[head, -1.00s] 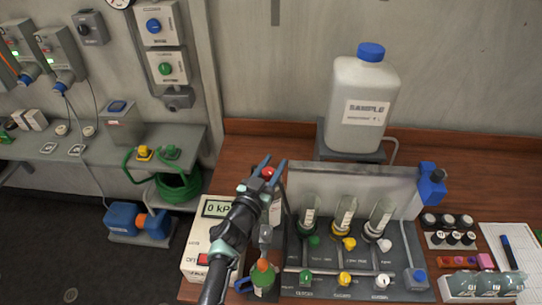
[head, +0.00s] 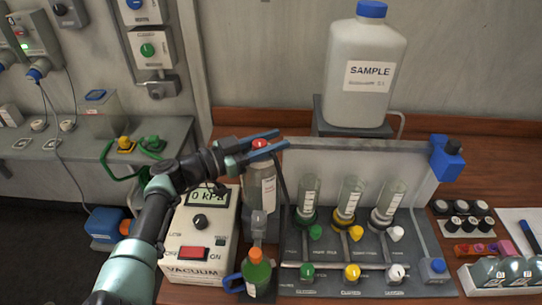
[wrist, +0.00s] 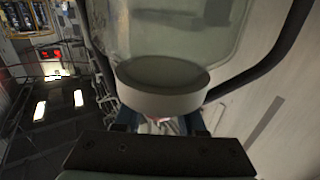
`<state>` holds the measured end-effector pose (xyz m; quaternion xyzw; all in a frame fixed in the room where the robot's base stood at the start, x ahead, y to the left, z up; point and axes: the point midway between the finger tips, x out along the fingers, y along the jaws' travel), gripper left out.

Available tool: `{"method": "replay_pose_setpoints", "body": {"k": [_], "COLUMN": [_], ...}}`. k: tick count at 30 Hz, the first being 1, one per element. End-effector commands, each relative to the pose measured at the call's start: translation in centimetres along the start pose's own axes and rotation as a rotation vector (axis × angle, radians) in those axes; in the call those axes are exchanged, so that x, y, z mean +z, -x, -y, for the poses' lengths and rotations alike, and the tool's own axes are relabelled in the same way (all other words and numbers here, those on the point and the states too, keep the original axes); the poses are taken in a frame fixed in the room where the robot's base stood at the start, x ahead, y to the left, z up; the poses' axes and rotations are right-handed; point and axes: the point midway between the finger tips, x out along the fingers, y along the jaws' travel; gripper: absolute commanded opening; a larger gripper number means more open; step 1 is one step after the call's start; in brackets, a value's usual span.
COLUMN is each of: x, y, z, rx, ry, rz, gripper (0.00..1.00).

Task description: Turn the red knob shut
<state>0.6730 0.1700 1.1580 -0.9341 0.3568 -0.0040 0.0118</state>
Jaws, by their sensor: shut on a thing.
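The red knob (head: 260,143) is at the top of a clear bottle (head: 262,185) on the bench, behind the vacuum box. My gripper (head: 280,138) reaches in from the left, its blue fingers on either side of the knob. It is shut on the knob, and the fingers hide much of it. In the wrist view only a small pinkish-red patch (wrist: 160,118) shows between the fingers, below a pale round cap (wrist: 163,92) and clear glass. The knob's turn angle cannot be told.
The vacuum box (head: 200,235) with its gauge stands below my arm. A green bottle with an orange cap (head: 257,268) is in front of the clear bottle. A manifold panel (head: 350,250) with coloured valves is to the right. A large sample jug (head: 365,75) stands behind.

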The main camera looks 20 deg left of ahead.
Motion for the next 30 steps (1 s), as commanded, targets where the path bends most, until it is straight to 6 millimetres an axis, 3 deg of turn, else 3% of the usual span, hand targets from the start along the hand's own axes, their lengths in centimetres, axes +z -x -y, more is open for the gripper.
{"method": "replay_pose_setpoints", "body": {"k": [1, 27, 28, 30], "x": [0.73, -0.09, -0.09, -0.09], "y": [-0.04, -0.12, -0.12, -0.11], "z": [-0.02, -0.41, -0.41, -0.4], "rx": [0.018, 0.107, 0.107, 0.106], "ry": [-0.005, -0.001, -0.001, -0.002], "rz": [0.002, -0.004, -0.004, -0.004], "gripper": [0.0, 0.0, 0.44, 0.57]}}
